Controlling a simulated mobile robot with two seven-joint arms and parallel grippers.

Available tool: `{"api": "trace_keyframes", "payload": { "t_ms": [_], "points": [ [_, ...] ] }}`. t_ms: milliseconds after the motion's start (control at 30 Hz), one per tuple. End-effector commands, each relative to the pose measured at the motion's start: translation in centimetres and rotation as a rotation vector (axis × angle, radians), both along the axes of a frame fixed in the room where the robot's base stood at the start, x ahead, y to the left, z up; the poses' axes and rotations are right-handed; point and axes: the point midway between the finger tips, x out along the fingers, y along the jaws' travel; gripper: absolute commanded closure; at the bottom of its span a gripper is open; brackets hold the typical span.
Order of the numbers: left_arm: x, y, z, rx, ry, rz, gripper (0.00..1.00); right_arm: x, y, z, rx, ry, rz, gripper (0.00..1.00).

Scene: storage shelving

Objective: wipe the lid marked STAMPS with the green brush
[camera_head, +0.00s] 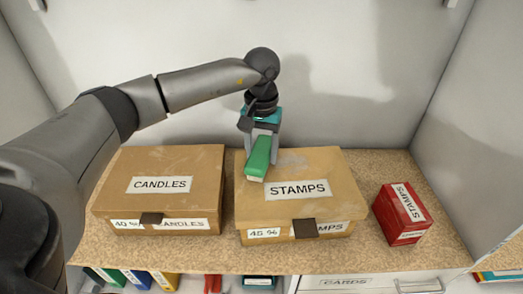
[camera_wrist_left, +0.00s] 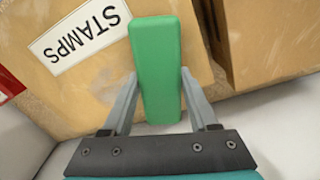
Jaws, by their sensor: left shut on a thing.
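The green brush (camera_head: 259,157) is held in my left gripper (camera_head: 263,137) over the back left part of the STAMPS box lid (camera_head: 325,170). In the left wrist view the green brush (camera_wrist_left: 158,65) sits between both fingers of the left gripper (camera_wrist_left: 158,85). The lid marked STAMPS (camera_wrist_left: 95,95) is brown cardboard with a white label and pale dusty smudges, one near its back edge. I cannot tell whether the brush touches the lid. My right gripper is not in view.
A brown CANDLES box (camera_head: 185,165) stands left of the STAMPS box, with a narrow gap between. A small red STAMPS box (camera_head: 390,220) sits tilted to the right. The wall is close behind. Coloured binders (camera_head: 135,278) and a drawer (camera_head: 370,284) show below the shelf edge.

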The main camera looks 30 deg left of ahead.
Motion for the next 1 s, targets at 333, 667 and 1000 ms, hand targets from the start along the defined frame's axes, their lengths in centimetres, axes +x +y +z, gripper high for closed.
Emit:
{"api": "trace_keyframes", "payload": {
  "t_ms": [333,667,1000],
  "points": [
    [0.1,-0.2,-0.5,-0.001,0.0,-0.001,0.85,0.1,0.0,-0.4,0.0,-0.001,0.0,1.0],
    [1.8,-2.4,-0.3,-0.001,-0.001,-0.001,0.85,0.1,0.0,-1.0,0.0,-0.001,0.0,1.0],
    [2.7,-3.6,-0.3,-0.001,-0.001,-0.001,0.85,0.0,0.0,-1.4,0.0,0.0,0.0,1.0]
  ]
}}
